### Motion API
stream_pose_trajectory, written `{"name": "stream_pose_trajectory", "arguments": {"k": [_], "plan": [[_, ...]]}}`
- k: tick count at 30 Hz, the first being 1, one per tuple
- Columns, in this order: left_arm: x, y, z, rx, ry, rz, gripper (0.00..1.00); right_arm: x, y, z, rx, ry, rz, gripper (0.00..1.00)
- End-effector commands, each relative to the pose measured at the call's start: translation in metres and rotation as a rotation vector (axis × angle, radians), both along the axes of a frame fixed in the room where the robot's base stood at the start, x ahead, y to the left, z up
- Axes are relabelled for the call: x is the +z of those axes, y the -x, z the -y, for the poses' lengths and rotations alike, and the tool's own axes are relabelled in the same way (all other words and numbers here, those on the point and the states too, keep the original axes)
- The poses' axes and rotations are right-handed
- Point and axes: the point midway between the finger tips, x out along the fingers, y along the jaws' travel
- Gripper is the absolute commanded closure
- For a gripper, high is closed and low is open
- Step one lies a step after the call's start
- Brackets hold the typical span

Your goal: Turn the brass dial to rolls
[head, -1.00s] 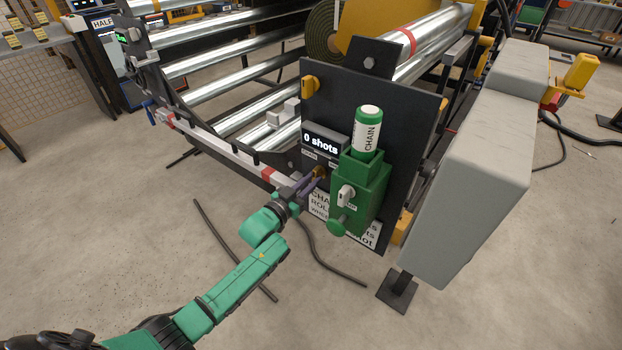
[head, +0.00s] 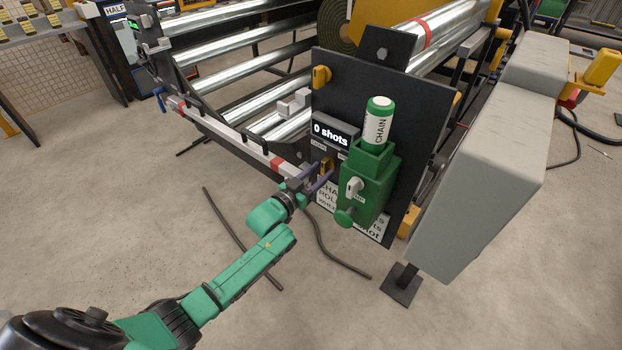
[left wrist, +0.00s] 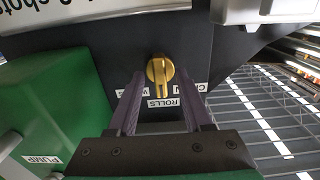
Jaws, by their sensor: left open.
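The brass dial (head: 327,166) is on the dark panel, below the "0 shots" display (head: 335,133). In the left wrist view the dial (left wrist: 159,70) has its ridge pointing straight at the ROLLS label (left wrist: 163,102). My left gripper (head: 319,176) is in front of the dial with its fingers open. In the left wrist view its purple fingers (left wrist: 161,84) are spread to either side of the dial, with gaps between them and the knob. Other labels beside ROLLS are partly covered by the fingers. My right gripper is not in view.
The green pump box (head: 369,185) with a green-capped CHAIN bottle (head: 378,122) stands just right of the dial. A grey cabinet (head: 490,170) is farther right. Metal rollers (head: 235,75) lie behind. Dark hoses lie on the floor (head: 170,215).

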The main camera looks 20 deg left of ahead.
Motion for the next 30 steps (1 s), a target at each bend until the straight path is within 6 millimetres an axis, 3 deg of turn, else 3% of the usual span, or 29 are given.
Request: {"name": "stream_pose_trajectory", "arguments": {"k": [5,12,16,21,30], "plan": [[0.001,0.027,-0.011,0.0,0.0,-0.003,0.5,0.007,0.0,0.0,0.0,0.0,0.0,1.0],[-0.001,0.094,-0.037,-0.001,-0.002,-0.007,0.5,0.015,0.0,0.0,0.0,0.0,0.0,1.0],[-0.001,0.12,-0.047,0.0,-0.001,-0.005,0.5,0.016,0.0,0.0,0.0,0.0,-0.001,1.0],[0.0,0.133,-0.053,0.0,-0.001,-0.002,0.5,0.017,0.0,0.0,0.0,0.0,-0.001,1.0],[0.0,0.133,-0.053,0.0,0.0,-0.001,0.5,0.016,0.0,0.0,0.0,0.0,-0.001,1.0]]}}
